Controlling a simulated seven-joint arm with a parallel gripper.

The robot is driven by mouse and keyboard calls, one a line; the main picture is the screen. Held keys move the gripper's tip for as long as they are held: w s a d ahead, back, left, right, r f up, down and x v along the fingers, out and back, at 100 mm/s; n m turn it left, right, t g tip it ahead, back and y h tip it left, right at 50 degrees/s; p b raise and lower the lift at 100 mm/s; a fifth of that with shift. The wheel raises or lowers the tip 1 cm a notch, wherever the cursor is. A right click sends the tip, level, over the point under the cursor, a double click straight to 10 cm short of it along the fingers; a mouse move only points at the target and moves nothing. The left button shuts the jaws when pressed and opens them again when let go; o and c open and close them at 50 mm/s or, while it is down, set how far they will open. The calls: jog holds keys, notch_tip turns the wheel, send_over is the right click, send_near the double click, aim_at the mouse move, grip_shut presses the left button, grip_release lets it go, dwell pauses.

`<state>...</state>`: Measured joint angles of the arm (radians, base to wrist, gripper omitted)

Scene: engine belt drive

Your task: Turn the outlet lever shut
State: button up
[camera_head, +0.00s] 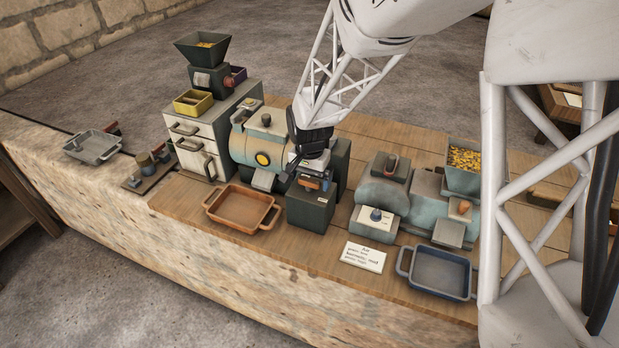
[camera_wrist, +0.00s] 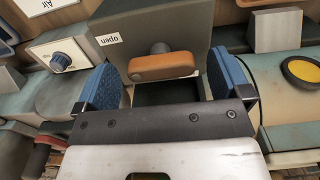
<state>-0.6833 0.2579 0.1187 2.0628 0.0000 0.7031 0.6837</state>
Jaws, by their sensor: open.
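The outlet lever is an orange-brown handle (camera_wrist: 162,66) on a round stub on the front of a dark box (camera_wrist: 155,22). It lies crosswise. An upside-down "open" label (camera_wrist: 109,39) is on the box, left of the lever in the wrist view. In the head view the lever (camera_head: 313,183) shows small under my gripper (camera_head: 305,177). My gripper (camera_wrist: 163,75) is open; its two blue pads stand on either side of the lever, with visible gaps. I cannot tell the depth between pads and lever.
An orange tray (camera_head: 240,208) lies in front left of the dark box, a blue tray (camera_head: 440,272) to the right. A teal drum with a yellow button (camera_head: 262,159) stands left. A knobbed machine (camera_head: 375,216) and an "Air" card (camera_head: 363,257) are right.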

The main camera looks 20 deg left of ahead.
jog(key=shift+f, duration=0.1)
jog(key=shift+c, duration=0.3)
jog(key=c, duration=0.9)
jog(key=shift+o, duration=0.2)
jog(key=shift+n, duration=0.4)
jog(key=n, duration=0.7)
jog(key=shift+n, duration=0.4)
jog(key=n, duration=0.4)
jog(key=shift+n, duration=0.3)
jog(key=n, duration=0.4)
jog(key=shift+n, duration=0.4)
